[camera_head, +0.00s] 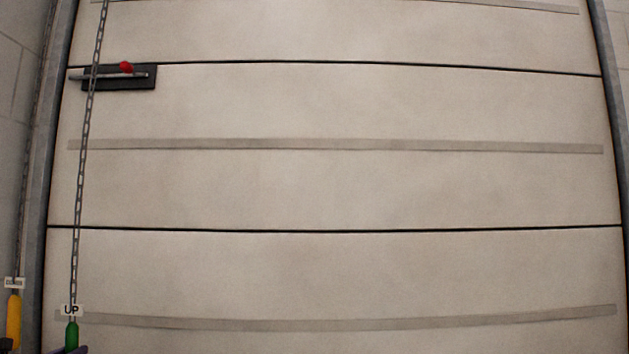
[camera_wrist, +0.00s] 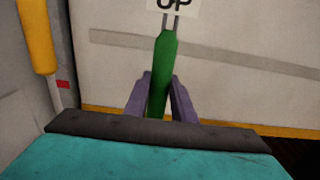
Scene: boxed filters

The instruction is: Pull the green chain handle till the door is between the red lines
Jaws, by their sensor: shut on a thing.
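The green chain handle (camera_head: 72,338) hangs at the lower left of the head view under a white tag reading UP (camera_head: 72,310). In the wrist view the green handle (camera_wrist: 161,75) stands upright between the two purple fingers of my gripper (camera_wrist: 160,98), which is shut on it. The pale panelled door (camera_head: 330,185) fills most of the head view. Its yellow bottom edge (camera_wrist: 100,109) shows in the wrist view, above a dark strip at the right. One small red mark (camera_wrist: 63,85) is on the left frame, near that bottom edge.
A yellow handle (camera_head: 14,320) hangs left of the green one and also shows in the wrist view (camera_wrist: 36,35). A dark latch plate with a red knob (camera_head: 126,67) sits on the door behind the chain (camera_head: 84,150). A grey wall (camera_head: 18,90) is at the left.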

